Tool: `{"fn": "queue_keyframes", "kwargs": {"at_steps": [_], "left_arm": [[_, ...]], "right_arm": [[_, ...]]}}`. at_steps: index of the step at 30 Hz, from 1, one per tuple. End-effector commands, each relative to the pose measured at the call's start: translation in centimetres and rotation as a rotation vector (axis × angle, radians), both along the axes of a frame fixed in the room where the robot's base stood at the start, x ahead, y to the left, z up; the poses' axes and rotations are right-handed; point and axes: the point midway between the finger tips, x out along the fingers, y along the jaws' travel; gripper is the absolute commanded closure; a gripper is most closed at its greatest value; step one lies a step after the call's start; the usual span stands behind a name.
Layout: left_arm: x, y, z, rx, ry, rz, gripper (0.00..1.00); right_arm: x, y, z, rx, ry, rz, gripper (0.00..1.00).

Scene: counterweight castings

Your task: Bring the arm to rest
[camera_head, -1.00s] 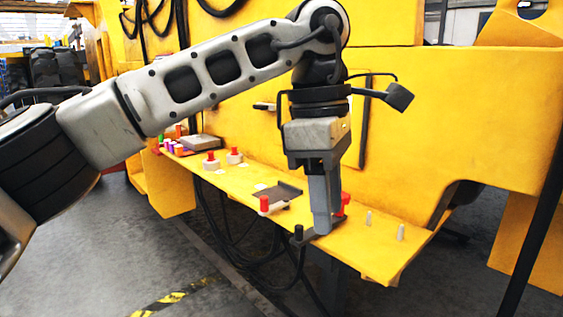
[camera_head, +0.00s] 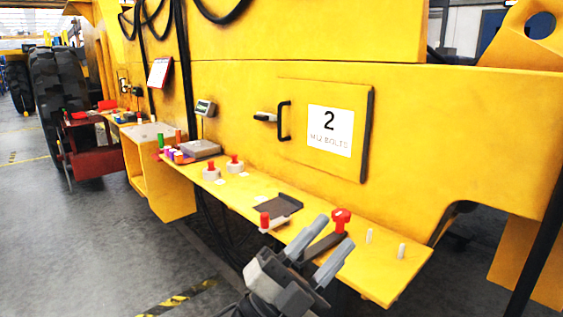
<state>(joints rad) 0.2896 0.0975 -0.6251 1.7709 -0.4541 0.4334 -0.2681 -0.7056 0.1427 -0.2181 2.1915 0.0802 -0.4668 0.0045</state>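My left gripper (camera_head: 334,231) is at the bottom centre of the head view, its two grey fingers apart and angled up to the right. It is in front of the yellow shelf (camera_head: 385,276) and looks empty. A dark bar with a red knob (camera_head: 341,216) shows in line with the gap between the fingers. It seems to lie on the shelf behind them; I cannot tell whether they touch it. The gripper hides part of the bar and the shelf's front edge. Most of my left arm is out of view. My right gripper is not in view.
Along the shelf are two pale pegs (camera_head: 401,251), a dark tray (camera_head: 278,205), red-topped pieces (camera_head: 235,161) and coloured cylinders. A yellow panel with a door labelled 2 (camera_head: 331,130) rises behind. Grey floor (camera_head: 105,245) is open at left.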

Motion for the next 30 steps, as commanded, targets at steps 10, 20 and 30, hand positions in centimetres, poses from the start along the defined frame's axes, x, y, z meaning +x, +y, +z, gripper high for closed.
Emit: {"fn": "queue_keyframes", "kwargs": {"at_steps": [10, 20, 30], "left_arm": [[-3.6, 14.3, -20.8, -0.29, 1.178, 0.321, 0.6], [-13.3, 19.6, -29.3, -0.399, 1.694, 0.469, 0.6], [-13.8, 19.8, -29.8, -0.404, 1.72, 0.476, 0.6]], "right_arm": [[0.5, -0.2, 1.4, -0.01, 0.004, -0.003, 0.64], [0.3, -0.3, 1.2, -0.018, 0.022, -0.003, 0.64], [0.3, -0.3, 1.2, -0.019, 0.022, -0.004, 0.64]]}}
